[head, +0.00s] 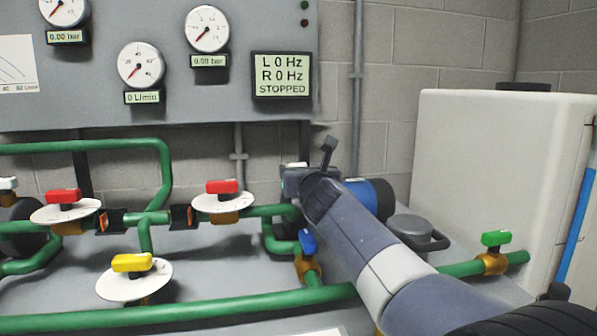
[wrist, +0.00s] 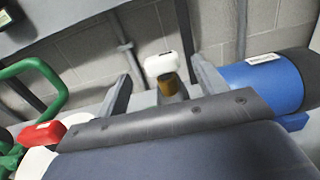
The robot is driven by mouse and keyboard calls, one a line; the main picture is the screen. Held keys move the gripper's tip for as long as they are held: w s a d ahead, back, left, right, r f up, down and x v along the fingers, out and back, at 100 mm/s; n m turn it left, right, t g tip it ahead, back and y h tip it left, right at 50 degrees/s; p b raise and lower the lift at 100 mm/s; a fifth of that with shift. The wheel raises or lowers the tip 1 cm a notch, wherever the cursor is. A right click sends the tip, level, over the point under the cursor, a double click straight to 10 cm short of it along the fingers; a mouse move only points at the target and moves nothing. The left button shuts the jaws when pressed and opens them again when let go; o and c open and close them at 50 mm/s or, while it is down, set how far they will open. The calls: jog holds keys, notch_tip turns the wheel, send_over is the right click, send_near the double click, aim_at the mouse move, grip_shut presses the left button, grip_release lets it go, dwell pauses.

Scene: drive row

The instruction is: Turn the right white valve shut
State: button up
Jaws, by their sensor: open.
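The right white valve (wrist: 163,66) shows in the wrist view as a white handle on a brass-coloured stem. It lies between and beyond the two finger tips of my gripper (wrist: 160,70), with clear gaps on both sides. My gripper is open and holds nothing. In the head view my gripper (head: 312,168) is at the pump end of the pipes, and it hides most or all of this valve; I cannot tell its handle angle there. Another white valve (head: 8,183) is at the far left edge.
Red valves (head: 222,187), a yellow valve (head: 132,262), a blue valve (head: 307,242) and a green valve (head: 496,239) sit on green pipes. A blue motor (wrist: 262,84) is close to my right finger. A white tank (head: 490,170) stands right. The display (head: 281,75) reads L 0 Hz, R 0 Hz, STOPPED.

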aim_at(298, 165)
jog(key=shift+s+d, duration=0.2)
jog(key=shift+s, duration=0.9)
jog(key=w+p, duration=0.1)
jog(key=w, duration=0.2)
jog(key=w+a+p, duration=0.1)
jog(key=w, duration=0.3)
jog(key=w+a+p, duration=0.1)
jog(key=w, duration=0.2)
jog(key=shift+w, duration=0.35)
jog(key=shift+s, duration=0.1)
